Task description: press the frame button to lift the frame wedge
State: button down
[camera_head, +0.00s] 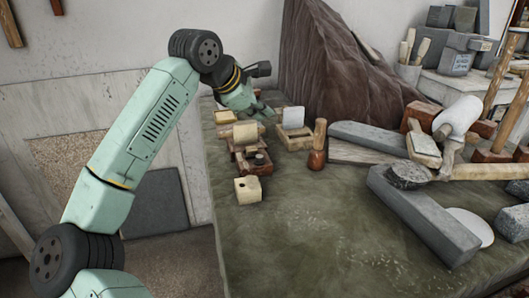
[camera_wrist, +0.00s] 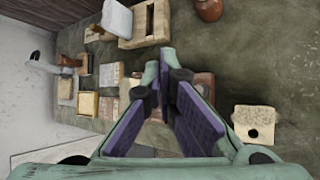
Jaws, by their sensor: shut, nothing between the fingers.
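My gripper (camera_head: 267,112) is over the far left part of the stone table, near a small wooden frame (camera_head: 296,138) with a pale block (camera_head: 293,117) standing in it. In the wrist view my gripper's purple-padded fingers (camera_wrist: 168,65) come together at the tips and hold nothing. The frame (camera_wrist: 138,42) and its pale block (camera_wrist: 117,18) are above and left of the fingertips there. I cannot tell for certain which part is the frame button or the wedge. The fingers hide part of the table and a reddish-brown wooden piece.
Several wooden pieces lie left of the frame, one with a pale roll (camera_head: 245,132). A pale block with a dark hole (camera_head: 248,190) sits nearer. A red-brown mallet (camera_head: 317,158) stands right of the frame. Stone slabs (camera_head: 425,215) fill the right. The table's front middle is clear.

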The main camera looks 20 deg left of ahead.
aim_at(261, 157)
dwell(0.3)
notch_tip(261, 157, down, 9)
jog(key=b, duration=0.6)
dwell(1.4)
jog(key=shift+f+b, duration=0.35)
jog(key=shift+b, duration=0.2)
jog(key=shift+f+b, duration=0.55)
jog(key=shift+f, duration=0.05)
dwell(0.5)
jog(key=shift+r, duration=0.1)
jog(key=shift+r+p, duration=0.6)
jog(key=shift+r, duration=0.3)
jog(key=shift+r, duration=0.15)
